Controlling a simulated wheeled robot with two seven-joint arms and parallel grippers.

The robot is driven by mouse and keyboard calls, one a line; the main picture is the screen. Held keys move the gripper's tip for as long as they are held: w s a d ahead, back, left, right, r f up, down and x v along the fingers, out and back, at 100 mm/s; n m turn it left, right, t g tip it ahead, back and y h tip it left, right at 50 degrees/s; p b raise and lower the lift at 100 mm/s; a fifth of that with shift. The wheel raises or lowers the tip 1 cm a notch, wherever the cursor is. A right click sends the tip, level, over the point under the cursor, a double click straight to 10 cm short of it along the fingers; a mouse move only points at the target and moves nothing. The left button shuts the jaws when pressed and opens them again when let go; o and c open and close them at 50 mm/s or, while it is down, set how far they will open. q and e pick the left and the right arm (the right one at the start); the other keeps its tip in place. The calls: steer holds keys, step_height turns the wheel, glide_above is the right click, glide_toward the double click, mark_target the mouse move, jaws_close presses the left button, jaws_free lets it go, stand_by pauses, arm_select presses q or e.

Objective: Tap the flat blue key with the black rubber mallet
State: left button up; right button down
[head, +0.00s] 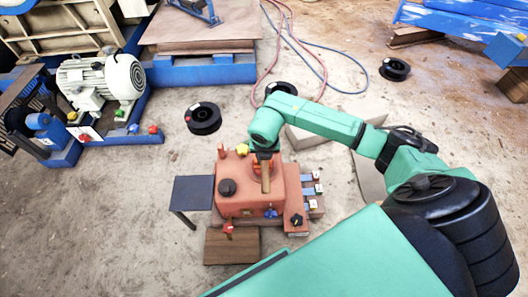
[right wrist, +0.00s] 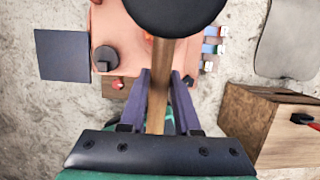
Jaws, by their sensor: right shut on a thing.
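My right gripper (head: 265,160) is shut on the wooden handle of the mallet (head: 265,178) above the orange machine. In the right wrist view my right gripper (right wrist: 161,88) has the handle between its purple fingers, and the black mallet head (right wrist: 176,12) is cut off by the top edge. In the head view the arm largely hides the mallet head. Small flat blue keys (head: 307,191) with white tags sit in a row at the machine's right side, to the right of the gripper. They also show in the right wrist view (right wrist: 209,48), right of the mallet and apart from it. My left gripper is out of view.
The orange machine (head: 229,203) carries a black knob (head: 227,187). A dark square plate (head: 192,192) stands at its left and a wooden block (head: 232,246) in front. A black spool (head: 203,118) lies behind on open floor. A wooden box (right wrist: 262,120) stands at right.

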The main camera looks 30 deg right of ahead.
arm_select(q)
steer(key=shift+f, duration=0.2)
arm_select(e)
steer(key=shift+w+f, duration=0.1)
steer(key=shift+f, duration=0.05)
arm_select(q)
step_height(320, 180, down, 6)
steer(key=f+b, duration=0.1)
steer(key=b, duration=0.5)
arm_select(e)
step_height(320, 180, down, 8)
steer(key=g+y, duration=0.1)
steer(key=g, duration=0.1)
step_height(320, 180, up, 8)
steer(key=p, duration=0.6)
steer(key=shift+p, duration=0.35)
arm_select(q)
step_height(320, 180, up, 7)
arm_select(e)
steer(key=shift+f, duration=0.25)
